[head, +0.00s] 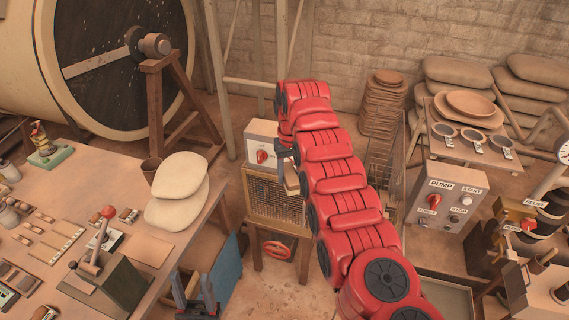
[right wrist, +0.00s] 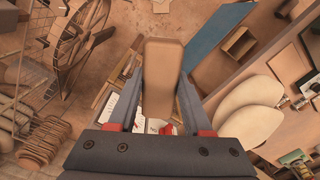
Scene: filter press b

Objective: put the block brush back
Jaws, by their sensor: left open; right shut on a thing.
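The block brush (right wrist: 163,75) is a plain tan wooden block, held lengthwise between the fingers of my right gripper (right wrist: 155,95) in the right wrist view. Its bristles cannot be made out. In the head view my right gripper (head: 287,155) is partly hidden by my red arm, and a pale bit of the brush (head: 292,179) shows below it, above the mesh-fronted wooden stand. My left gripper (head: 195,292) is open and empty at the bottom, beside the workbench's right edge.
The workbench (head: 145,249) at left carries pale sacks (head: 178,190), a lever device (head: 103,288) and small tools. A blue panel (head: 227,275) is beside the bench. The pump panel (head: 445,205) stands right.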

